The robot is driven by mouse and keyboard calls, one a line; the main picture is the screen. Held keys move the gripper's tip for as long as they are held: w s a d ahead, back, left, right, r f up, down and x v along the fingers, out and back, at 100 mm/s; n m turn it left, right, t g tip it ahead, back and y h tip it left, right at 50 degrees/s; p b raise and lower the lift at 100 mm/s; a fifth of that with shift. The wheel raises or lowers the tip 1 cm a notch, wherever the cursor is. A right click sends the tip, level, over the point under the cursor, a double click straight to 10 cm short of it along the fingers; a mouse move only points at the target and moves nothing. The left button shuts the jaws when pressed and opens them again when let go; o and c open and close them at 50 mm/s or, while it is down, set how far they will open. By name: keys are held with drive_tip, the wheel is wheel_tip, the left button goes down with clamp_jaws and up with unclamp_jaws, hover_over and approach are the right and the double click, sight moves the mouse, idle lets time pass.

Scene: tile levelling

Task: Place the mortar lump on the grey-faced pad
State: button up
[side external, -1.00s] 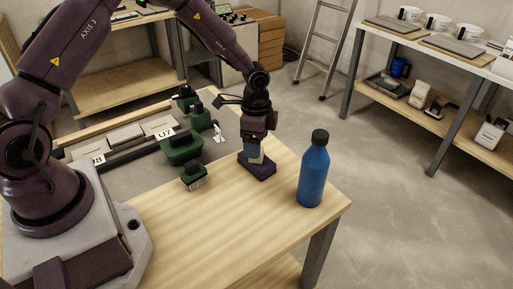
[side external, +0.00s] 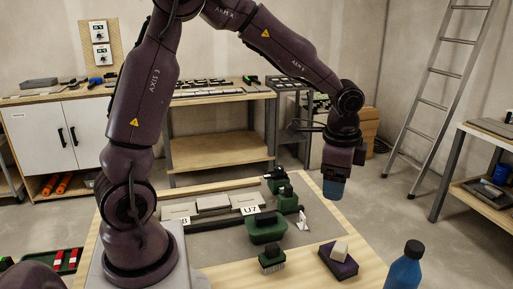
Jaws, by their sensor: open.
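A small pale block (side external: 341,248), which looks like the mortar lump, rests on top of a dark purple block (side external: 338,263) at the right front of the wooden table. The upper face of the purple block is mostly covered, and I cannot tell whether it is the grey-faced pad. My gripper (side external: 335,191) hangs above and behind the pale block, clear of it, with its blue-grey fingers pointing down. It is open, and I see nothing held. The gap between the fingers is not clear from this side.
A blue bottle (side external: 404,270) stands at the right front. A green tub (side external: 266,230) and a small green brush-like block (side external: 271,259) stand to the left. Pale tiles (side external: 213,202) lie in a row behind a dark rail, near a label reading U7 (side external: 249,210). A white pointed piece (side external: 303,221) stands nearby.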

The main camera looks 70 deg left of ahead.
drive_tip(key=s+d+r+n+t, duration=0.1)
drive_tip(key=s+r+n, duration=0.3)
drive_tip(key=s, duration=0.5)
drive_tip(key=s+d+r+n+t+h, duration=0.1)
drive_tip(key=s+r+n+t, duration=0.2)
drive_tip(key=s+r, duration=0.3)
drive_tip(key=s, duration=0.3)
drive_tip(key=shift+s+d+r+n, duration=0.2)
drive_tip(key=shift+s+r+n, duration=0.1)
drive_tip(key=shift+s+n, duration=0.1)
